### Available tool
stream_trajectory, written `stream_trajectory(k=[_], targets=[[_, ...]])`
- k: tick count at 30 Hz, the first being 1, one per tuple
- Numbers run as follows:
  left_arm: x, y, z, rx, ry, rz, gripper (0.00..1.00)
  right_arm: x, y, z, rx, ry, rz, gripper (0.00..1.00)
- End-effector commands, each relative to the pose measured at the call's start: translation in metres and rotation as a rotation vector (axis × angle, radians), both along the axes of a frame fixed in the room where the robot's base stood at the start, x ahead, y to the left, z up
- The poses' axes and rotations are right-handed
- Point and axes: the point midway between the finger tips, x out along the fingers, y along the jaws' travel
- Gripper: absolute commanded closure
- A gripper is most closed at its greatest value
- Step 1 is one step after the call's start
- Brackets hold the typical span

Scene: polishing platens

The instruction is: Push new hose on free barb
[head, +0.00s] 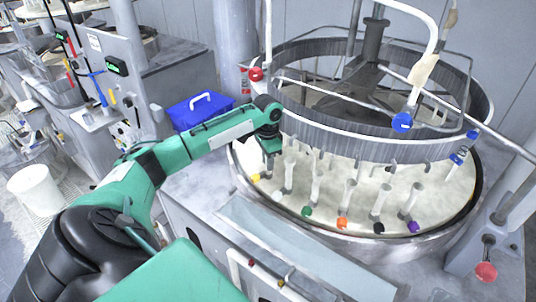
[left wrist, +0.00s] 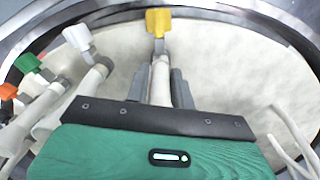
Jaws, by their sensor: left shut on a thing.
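My left gripper (left wrist: 158,82) is shut on a whitish hose (left wrist: 160,84), which runs between its two grey fingers. Just beyond the fingertips, a small metal fitting (left wrist: 159,46) sits in line with the hose, under a yellow tap handle (left wrist: 159,21). The hose end meets or nearly meets this fitting; I cannot tell whether it is around the barb or only against it. In the head view the left gripper (head: 270,150) points down at the left rim of the platen, close to the yellow handle (head: 255,177). My right gripper is not in view.
Neighbouring hoses have white (left wrist: 77,37), green (left wrist: 27,63) and orange (left wrist: 8,91) handles, close on the left. Loose pale tubes (left wrist: 290,140) hang at the right. In the head view, a slotted ring (head: 370,135) stands above the pale platen (head: 330,195). A blue box (head: 200,112) lies behind my arm.

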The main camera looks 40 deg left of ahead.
Motion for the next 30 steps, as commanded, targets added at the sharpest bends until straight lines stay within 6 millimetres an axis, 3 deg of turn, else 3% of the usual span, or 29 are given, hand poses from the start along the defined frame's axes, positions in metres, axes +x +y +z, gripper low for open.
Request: stream_trajectory(k=[2,3,6,19,30], targets=[[0.000,0.000,-0.002,0.000,0.000,0.000,0.99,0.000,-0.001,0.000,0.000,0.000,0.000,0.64],[0.000,0.000,-0.002,0.000,0.000,0.000,0.68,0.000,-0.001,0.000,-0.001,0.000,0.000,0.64],[0.000,0.000,-0.001,0.000,0.000,0.000,0.51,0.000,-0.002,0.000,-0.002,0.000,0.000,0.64],[0.001,0.000,0.008,0.000,-0.003,-0.001,0.51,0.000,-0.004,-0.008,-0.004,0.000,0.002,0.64],[0.002,0.001,0.087,-0.001,-0.006,-0.001,0.51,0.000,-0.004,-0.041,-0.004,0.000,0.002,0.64]])
